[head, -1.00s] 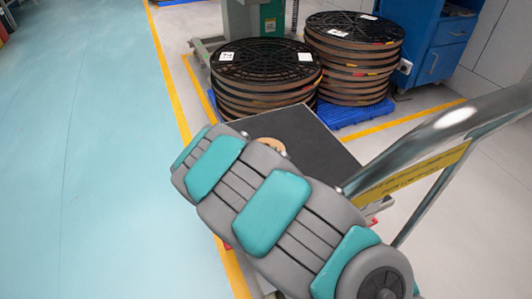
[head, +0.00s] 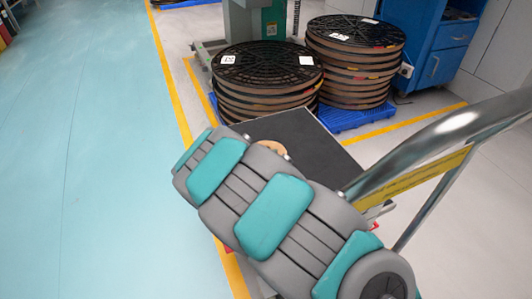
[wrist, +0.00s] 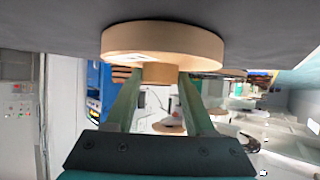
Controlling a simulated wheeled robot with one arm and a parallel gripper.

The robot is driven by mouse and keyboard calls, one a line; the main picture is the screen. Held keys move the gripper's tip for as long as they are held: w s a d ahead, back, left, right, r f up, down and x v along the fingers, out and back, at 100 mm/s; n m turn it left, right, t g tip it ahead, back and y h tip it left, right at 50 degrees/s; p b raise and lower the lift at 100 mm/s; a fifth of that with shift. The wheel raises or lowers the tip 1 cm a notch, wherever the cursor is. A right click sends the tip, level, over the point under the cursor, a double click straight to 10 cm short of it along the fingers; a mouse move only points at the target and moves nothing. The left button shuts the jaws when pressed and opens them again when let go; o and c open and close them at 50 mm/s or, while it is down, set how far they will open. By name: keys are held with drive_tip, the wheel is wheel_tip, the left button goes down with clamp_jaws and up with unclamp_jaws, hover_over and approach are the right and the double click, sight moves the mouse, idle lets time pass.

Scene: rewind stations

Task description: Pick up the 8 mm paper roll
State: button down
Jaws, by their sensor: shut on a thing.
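The paper roll (wrist: 163,42) is a tan disc with a narrower core on the side facing my gripper, seen in the wrist view against a dark grey surface. My gripper (wrist: 160,76) is shut on the core, with one green finger on each side of it. In the head view only a small tan part of the roll (head: 271,147) shows behind my grey and teal arm, over the cart's dark deck. I cannot tell whether the roll touches the deck. The fingers are hidden in the head view.
The cart deck (head: 305,137) has a shiny metal handle (head: 430,145) at the right, close to my arm. Behind it are two stacks of black-topped reels (head: 265,65) on blue pallets (head: 355,116) and a blue cabinet (head: 440,45). The teal floor at left is clear.

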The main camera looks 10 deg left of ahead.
drive_tip(key=shift+r, duration=1.85)
drive_tip(key=s+d+b, duration=0.1)
drive_tip(key=s+d, duration=0.2)
drive_tip(key=s, duration=0.1)
drive_tip(key=s+d+b, duration=0.1)
drive_tip(key=s+d, duration=0.2)
drive_tip(key=s, duration=0.1)
drive_tip(key=s+d+r+b, duration=0.1)
drive_tip(key=s+d, duration=0.2)
drive_tip(key=shift+s+d, duration=0.25)
drive_tip(key=shift+s, duration=0.15)
drive_tip(key=shift+s+d, duration=0.2)
drive_tip(key=shift+s, duration=0.05)
drive_tip(key=shift+a, duration=0.1)
